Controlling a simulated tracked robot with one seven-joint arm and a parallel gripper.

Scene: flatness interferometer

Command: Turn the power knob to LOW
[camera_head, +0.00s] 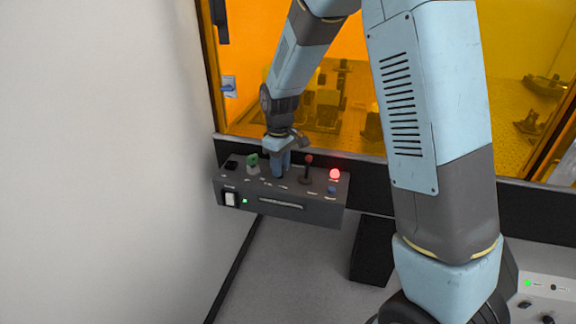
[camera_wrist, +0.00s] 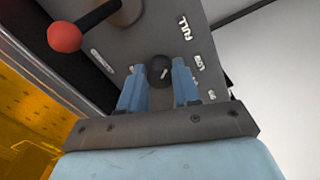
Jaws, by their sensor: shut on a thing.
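The power knob (camera_wrist: 158,71) is a small dark round knob on the top of the grey control box (camera_head: 280,208). My gripper (camera_wrist: 158,84) has one blue finger on each side of the knob and is shut on it. A small light mark shows on the knob, but I cannot tell for sure which label it points at. The labels FULL (camera_wrist: 184,27) and LOW (camera_wrist: 199,62) are printed to the right of the knob in the wrist view. In the head view my gripper (camera_head: 281,168) points down onto the box top and hides the knob.
A lever with a red ball (camera_wrist: 65,37) stands close to the knob; it also shows in the head view (camera_head: 308,160). A lit red lamp (camera_head: 334,174), a green-topped control (camera_head: 252,160) and a white rocker switch (camera_head: 231,198) are also on the box. An orange window (camera_head: 350,75) stands behind.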

